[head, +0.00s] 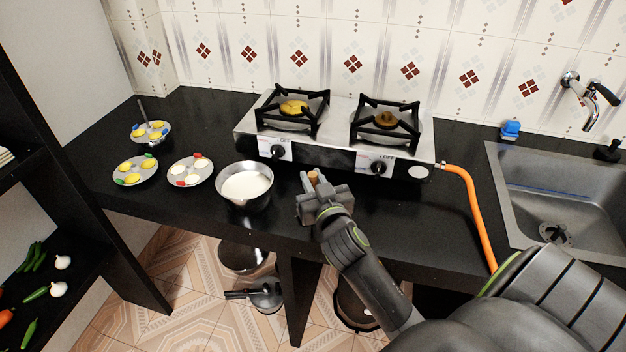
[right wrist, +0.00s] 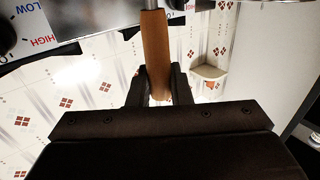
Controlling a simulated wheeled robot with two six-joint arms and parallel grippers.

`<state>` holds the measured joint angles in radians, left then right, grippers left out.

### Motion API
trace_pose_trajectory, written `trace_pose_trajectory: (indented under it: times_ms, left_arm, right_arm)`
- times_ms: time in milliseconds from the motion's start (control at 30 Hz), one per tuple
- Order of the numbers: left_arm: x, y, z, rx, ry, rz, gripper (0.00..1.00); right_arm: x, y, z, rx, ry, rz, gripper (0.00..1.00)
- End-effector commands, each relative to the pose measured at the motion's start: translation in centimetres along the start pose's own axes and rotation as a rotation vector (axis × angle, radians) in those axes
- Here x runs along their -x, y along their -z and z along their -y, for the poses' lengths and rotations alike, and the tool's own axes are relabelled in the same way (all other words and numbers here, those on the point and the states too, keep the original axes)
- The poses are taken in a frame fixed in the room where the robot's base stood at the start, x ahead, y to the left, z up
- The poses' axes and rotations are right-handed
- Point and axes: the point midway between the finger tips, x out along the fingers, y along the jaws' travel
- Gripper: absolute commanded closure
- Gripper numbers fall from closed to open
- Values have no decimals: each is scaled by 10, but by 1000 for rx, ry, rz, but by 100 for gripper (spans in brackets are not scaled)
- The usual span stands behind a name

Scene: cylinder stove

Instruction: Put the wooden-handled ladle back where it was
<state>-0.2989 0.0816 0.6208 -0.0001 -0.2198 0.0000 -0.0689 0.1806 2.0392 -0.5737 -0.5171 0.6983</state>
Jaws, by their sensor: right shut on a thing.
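My right gripper (head: 318,198) is above the black counter, in front of the stove and to the right of the steel bowl of white batter. It is shut on the ladle's wooden handle (head: 313,178); only a short stub of the handle shows in the head view. In the right wrist view, the brown wooden handle (right wrist: 156,50) stands between the fingers of the right gripper (right wrist: 155,88), and a thin metal shaft runs from it to the top edge. The ladle's scoop is not seen in either view. My left gripper is not in view.
The steel bowl (head: 245,188) stands near the counter's front edge. Round moulds (head: 190,172) with coloured pieces lie left of it. The two-burner stove (head: 335,125) is behind, with an orange hose (head: 475,205) running right towards the sink (head: 565,190). Pots sit below the counter.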

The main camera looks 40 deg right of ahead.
Motion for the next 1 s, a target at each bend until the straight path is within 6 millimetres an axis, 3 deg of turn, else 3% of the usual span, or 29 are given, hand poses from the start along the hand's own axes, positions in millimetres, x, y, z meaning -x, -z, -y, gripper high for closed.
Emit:
trace_pose_trajectory:
  times_ms: [167,200,333,733,1000]
  left_arm:
    - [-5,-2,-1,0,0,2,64]
    - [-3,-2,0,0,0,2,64]
    - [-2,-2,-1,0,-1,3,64]
    - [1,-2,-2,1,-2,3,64]
    - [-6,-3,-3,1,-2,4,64]
  right_arm:
    - [0,-4,0,0,0,-1,100]
    - [0,-2,0,0,0,-1,76]
    - [0,-2,0,1,0,0,60]
    - [2,1,0,0,0,0,60]
    - [53,-2,0,-5,-2,4,60]
